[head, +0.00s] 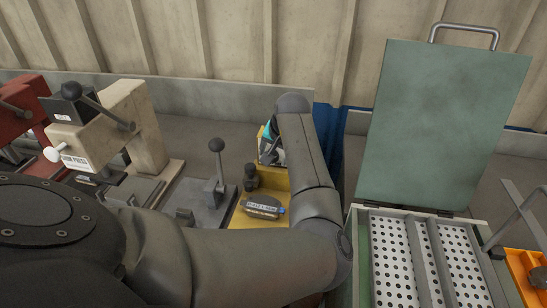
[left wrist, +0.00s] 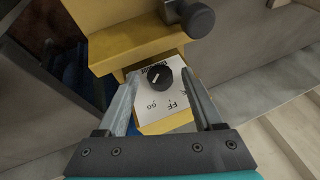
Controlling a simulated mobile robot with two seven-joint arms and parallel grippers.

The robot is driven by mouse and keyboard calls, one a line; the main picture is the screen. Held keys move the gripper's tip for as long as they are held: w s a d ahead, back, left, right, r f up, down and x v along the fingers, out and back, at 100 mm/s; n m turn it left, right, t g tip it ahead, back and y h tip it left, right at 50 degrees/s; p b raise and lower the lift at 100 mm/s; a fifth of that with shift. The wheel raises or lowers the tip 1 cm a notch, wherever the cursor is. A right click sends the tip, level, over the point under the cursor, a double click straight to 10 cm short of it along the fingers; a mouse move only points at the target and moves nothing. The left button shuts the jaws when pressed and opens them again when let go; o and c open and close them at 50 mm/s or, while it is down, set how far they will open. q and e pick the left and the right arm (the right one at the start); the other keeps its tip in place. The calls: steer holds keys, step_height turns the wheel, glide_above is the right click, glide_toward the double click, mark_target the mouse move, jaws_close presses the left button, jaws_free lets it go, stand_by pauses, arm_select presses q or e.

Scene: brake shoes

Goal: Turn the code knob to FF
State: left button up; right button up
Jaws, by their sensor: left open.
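The code knob (left wrist: 161,76) is a round black dial with a short white mark. It sits on a white label plate (left wrist: 150,112) on a yellow machine (left wrist: 135,45). FF is printed below and right of the knob in the left wrist view, GG below it; the mark seems not to line up with FF. My left gripper (left wrist: 160,74) is open, one finger on each side of the knob; I cannot tell if they touch it. In the head view my left gripper (head: 270,150) is partly hidden by my arm, and the knob is hidden. My right gripper is not in view.
A beige arbor press (head: 140,125) and a red machine (head: 18,115) stand at the left. A grey lever fixture (head: 205,200) is beside the yellow machine (head: 247,213). An open green case (head: 440,130) stands at the right. A wall is close behind.

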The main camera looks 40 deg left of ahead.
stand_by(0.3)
arm_select(q)
jaws_close()
stand_by(0.4)
